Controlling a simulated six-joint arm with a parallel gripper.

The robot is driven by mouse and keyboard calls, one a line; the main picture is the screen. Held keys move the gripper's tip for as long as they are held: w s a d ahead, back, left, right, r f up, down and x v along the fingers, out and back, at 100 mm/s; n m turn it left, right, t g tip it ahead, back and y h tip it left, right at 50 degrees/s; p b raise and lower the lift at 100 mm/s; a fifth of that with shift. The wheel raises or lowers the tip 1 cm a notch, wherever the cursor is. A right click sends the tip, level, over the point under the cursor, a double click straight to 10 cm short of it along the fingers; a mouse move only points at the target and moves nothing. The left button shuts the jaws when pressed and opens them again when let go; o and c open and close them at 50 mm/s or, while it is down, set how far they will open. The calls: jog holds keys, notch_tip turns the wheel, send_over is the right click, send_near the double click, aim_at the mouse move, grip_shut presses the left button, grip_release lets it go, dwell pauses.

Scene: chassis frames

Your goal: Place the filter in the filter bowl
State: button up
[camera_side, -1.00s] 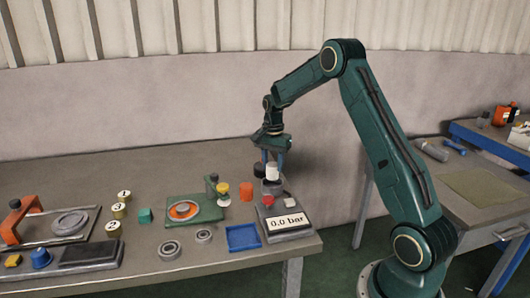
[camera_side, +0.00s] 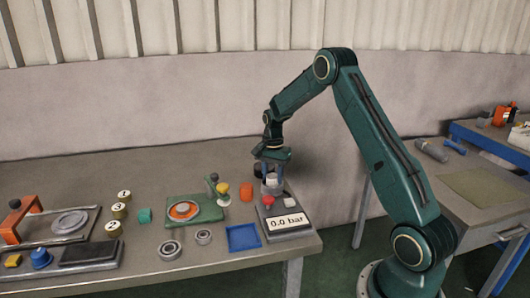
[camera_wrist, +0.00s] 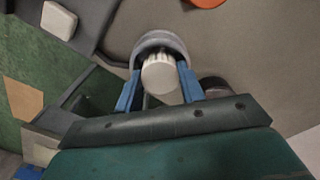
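The white, ribbed filter (camera_wrist: 162,78) is between the two blue fingers of my gripper (camera_wrist: 160,82) in the wrist view, and the fingers appear closed on its sides. In the side view the filter (camera_side: 272,179) sits low between the fingertips (camera_side: 272,174), at the mouth of the grey filter bowl (camera_side: 271,189). The bowl's rounded rim (camera_wrist: 158,40) shows just beyond the filter in the wrist view. The filter looks upright and partly inside the bowl. How deep it sits, and whether it touches the bottom, is hidden.
The bowl stands on a grey unit (camera_side: 287,236) reading 0.0 bar, with a red knob (camera_side: 268,202). An orange cylinder (camera_side: 246,191) stands to the left, a black round part (camera_side: 258,170) behind. A blue tray (camera_side: 243,237) lies in front.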

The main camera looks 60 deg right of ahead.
aim_at(272, 176)
jog(key=o, duration=0.4)
jog(key=shift+r, duration=0.15)
notch_tip(272, 176, up, 12)
dwell(0.6)
dwell(0.5)
